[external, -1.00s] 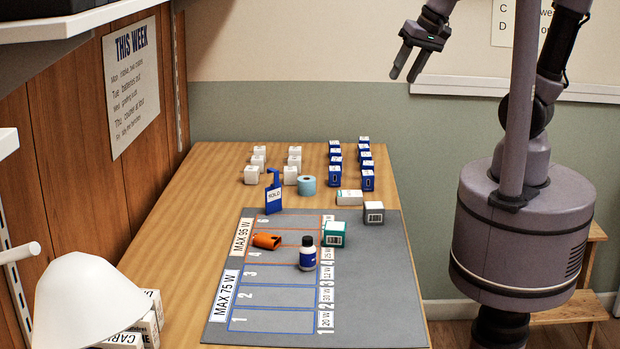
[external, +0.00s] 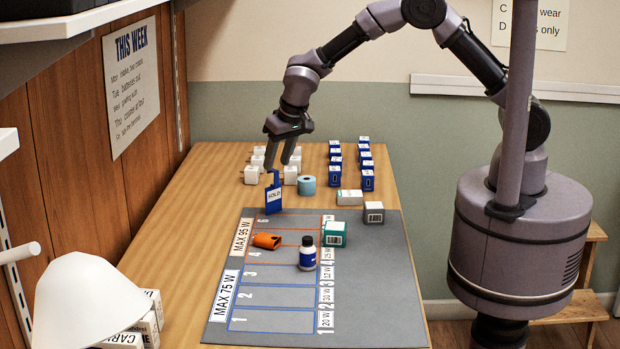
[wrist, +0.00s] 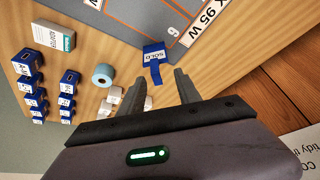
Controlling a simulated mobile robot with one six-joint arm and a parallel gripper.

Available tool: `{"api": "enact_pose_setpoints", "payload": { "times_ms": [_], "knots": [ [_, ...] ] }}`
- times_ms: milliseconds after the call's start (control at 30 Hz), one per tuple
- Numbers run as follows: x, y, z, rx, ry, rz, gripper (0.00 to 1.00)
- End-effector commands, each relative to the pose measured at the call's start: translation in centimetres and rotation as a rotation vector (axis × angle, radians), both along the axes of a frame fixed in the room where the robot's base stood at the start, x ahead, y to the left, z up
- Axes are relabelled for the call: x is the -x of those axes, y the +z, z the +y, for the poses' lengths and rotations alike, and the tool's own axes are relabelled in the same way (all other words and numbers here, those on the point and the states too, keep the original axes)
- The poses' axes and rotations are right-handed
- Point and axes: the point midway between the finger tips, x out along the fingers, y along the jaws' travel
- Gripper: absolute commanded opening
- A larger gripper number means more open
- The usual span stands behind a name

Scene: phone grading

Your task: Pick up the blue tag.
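The blue tag (external: 273,197) has a white label reading "SOLD" and stands at the far edge of the grey mat, by the row marked 6. In the wrist view the blue tag (wrist: 155,58) shows just beyond the fingertips. My gripper (external: 279,171) is above and behind the tag, pointing down, with its fingers apart. In the wrist view my gripper (wrist: 158,88) has open fingers with nothing held between them. In the external view the fingertips look close to the tag's top; whether they touch it I cannot tell.
White boxes (external: 251,175) stand near the gripper, and a teal roll (external: 306,186) is right of the tag. Blue boxes (external: 367,181) stand farther right. On the grey mat (external: 385,300) are an orange item (external: 266,241), a dark blue bottle (external: 307,255) and a teal box (external: 334,234).

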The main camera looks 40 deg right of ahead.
Motion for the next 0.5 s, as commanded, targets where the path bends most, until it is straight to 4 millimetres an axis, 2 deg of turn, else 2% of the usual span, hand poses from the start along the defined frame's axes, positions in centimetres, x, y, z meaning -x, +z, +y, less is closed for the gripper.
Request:
{"api": "enact_pose_setpoints", "payload": {
  "times_ms": [300,500],
  "knots": [
    [-1.8,-4.9,-0.8,0.001,-0.001,0.001,0.4],
    [-1.9,-4.8,-0.8,0.0,0.0,0.0,0.38]
  ]
}}
